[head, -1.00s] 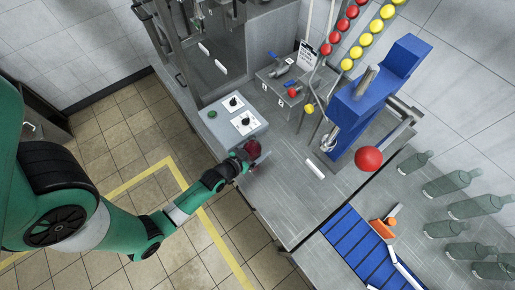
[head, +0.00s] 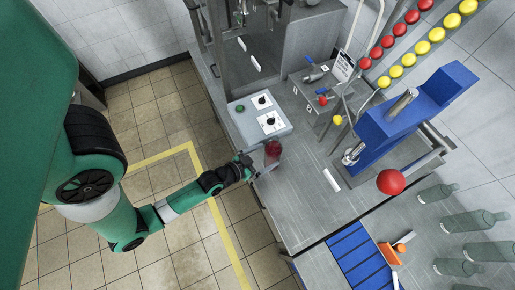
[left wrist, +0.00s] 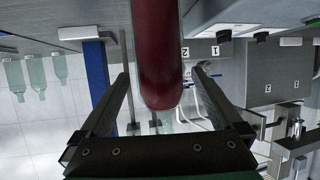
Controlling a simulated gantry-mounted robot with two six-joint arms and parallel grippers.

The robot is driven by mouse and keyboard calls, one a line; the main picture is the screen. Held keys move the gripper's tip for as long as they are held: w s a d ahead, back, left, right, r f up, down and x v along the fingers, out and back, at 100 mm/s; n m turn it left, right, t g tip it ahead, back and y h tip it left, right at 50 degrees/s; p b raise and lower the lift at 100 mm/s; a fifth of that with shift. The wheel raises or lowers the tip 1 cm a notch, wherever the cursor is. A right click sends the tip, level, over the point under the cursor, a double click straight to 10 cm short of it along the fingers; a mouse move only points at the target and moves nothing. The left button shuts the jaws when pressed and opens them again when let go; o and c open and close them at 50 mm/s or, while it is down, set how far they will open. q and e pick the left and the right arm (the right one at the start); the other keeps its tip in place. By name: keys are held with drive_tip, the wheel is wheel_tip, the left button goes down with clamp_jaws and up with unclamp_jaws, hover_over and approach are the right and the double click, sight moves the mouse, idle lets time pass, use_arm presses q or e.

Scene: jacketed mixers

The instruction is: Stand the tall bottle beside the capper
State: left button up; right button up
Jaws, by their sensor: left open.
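A dark red bottle (head: 273,151) stands upright on the steel bench near its left edge, in front of the control box. I take it for the tall bottle. My left gripper (head: 250,166) is open just left of it. In the left wrist view, which looks upside down, the red bottle (left wrist: 157,55) rises between the two spread fingers of my left gripper (left wrist: 160,78), with gaps on both sides. The blue machine with a red ball handle, apparently the capper (head: 405,108), stands on the bench to the right. My right gripper is out of view.
A control box (head: 258,118) with two knobs sits behind the bottle. A small white bar (head: 332,180) lies on the bench before the capper. A blue conveyor (head: 357,256) and several pale green bottles (head: 472,221) are at the lower right. Bench between bottle and bar is clear.

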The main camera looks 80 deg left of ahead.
use_arm(q)
drive_tip(key=v, duration=0.4)
drive_tip(key=shift+s+d+r, duration=0.15)
drive_tip(key=shift+s+d, duration=0.05)
drive_tip(key=shift+s, duration=0.05)
